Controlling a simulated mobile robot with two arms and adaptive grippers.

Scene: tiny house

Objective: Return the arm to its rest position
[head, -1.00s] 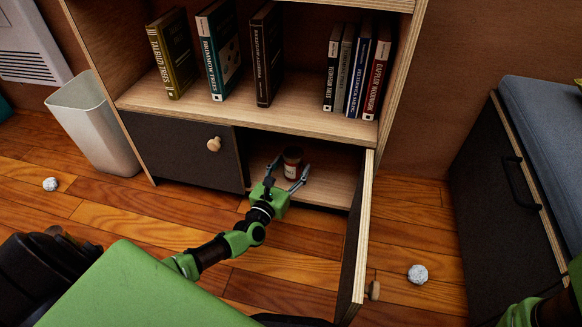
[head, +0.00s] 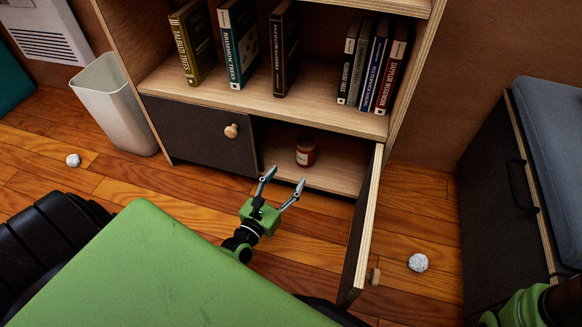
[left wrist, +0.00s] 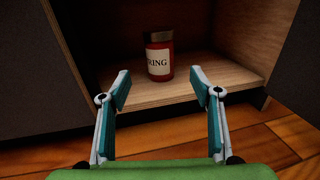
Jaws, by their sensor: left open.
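My left gripper (head: 283,188) is open and empty in front of the open cabinet compartment in the head view. A small red jar (head: 306,151) with a pale label and dark lid stands upright on the compartment floor, apart from the fingers. In the left wrist view the jar (left wrist: 159,58) stands beyond the open fingers of the left gripper (left wrist: 159,90), its label partly reading "RING". My right arm (head: 540,306) shows only in part at the lower right; its gripper is out of view.
The open cabinet door (head: 360,235) stands out to the right of my left gripper. The closed door (head: 200,135) is to the left. Books line the shelf (head: 250,105) above. A bin (head: 118,105), paper balls (head: 418,262) and a cushioned bench (head: 550,130) stand around on wooden floor.

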